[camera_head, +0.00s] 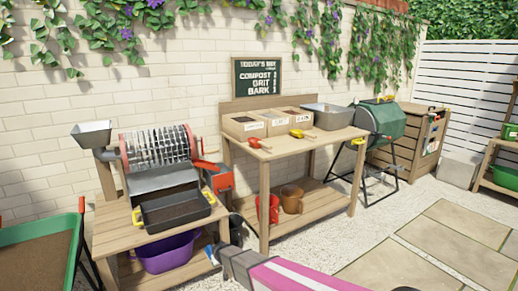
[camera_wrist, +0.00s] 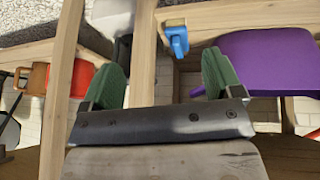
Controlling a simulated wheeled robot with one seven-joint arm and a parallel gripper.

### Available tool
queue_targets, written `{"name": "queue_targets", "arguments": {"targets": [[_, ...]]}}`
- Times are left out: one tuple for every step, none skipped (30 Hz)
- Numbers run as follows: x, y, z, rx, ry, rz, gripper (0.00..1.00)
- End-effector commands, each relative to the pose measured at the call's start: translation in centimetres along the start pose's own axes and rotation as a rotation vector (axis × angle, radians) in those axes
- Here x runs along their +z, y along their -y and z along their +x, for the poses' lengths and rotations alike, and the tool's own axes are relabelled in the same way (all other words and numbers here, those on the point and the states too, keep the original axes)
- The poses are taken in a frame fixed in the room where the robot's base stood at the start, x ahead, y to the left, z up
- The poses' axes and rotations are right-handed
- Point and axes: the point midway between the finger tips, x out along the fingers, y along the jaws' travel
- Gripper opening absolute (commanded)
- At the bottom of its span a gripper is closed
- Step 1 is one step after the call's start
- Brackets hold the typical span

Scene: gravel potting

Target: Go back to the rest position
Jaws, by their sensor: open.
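My gripper (camera_wrist: 163,80) shows in the wrist view with its two green fingers spread wide and nothing between them. In the head view my pink and white arm reaches in from the bottom edge, its grey end in front of the left bench's right side; the fingers are not clear there. The left bench (camera_head: 117,238) carries a black tray (camera_head: 176,210) with yellow handles. A purple tub (camera_head: 168,252) sits on its lower shelf and shows in the wrist view (camera_wrist: 268,62). A small blue tool (camera_wrist: 177,40) appears beyond my fingers.
A potting bench (camera_head: 262,152) holds labelled bins, a grey tray (camera_head: 328,117) and scoops. A red pot (camera_head: 268,208) and a terracotta pot (camera_head: 292,200) stand on its shelf. A green tumbler (camera_head: 381,120) is behind. A green-rimmed barrow (camera_head: 38,232) is left. Paving (camera_head: 420,250) at right is clear.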

Motion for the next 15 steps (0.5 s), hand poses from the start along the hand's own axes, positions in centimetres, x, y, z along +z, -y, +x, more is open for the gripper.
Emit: {"name": "queue_targets", "arguments": {"targets": [[0.3,-1.2,-0.9,0.006,0.011,0.012,0.85],[0.5,-1.8,-1.3,0.009,0.018,0.019,0.85],[0.7,-2.6,-1.9,0.013,0.028,0.029,0.85],[0.8,-3.3,-2.3,0.017,0.037,0.036,0.85],[1.0,-4.0,-2.8,0.021,0.046,0.043,0.85],[1.3,-5.0,-3.5,0.026,0.057,0.053,0.85],[1.5,-5.8,-4.1,0.029,0.068,0.061,0.85],[1.7,-6.5,-4.7,0.033,0.077,0.070,0.85],[2.1,-7.8,-5.6,0.038,0.093,0.086,0.85],[2.5,-8.7,-6.4,0.041,0.105,0.097,0.85],[2.9,-9.7,-7.2,0.045,0.119,0.108,0.85],[3.5,-11.2,-8.4,0.050,0.139,0.125,0.85],[4.0,-12.4,-9.5,0.054,0.156,0.141,0.85],[4.6,-13.6,-10.7,0.057,0.174,0.158,0.85],[5.5,-15.2,-12.3,0.061,0.200,0.180,0.85]]}}
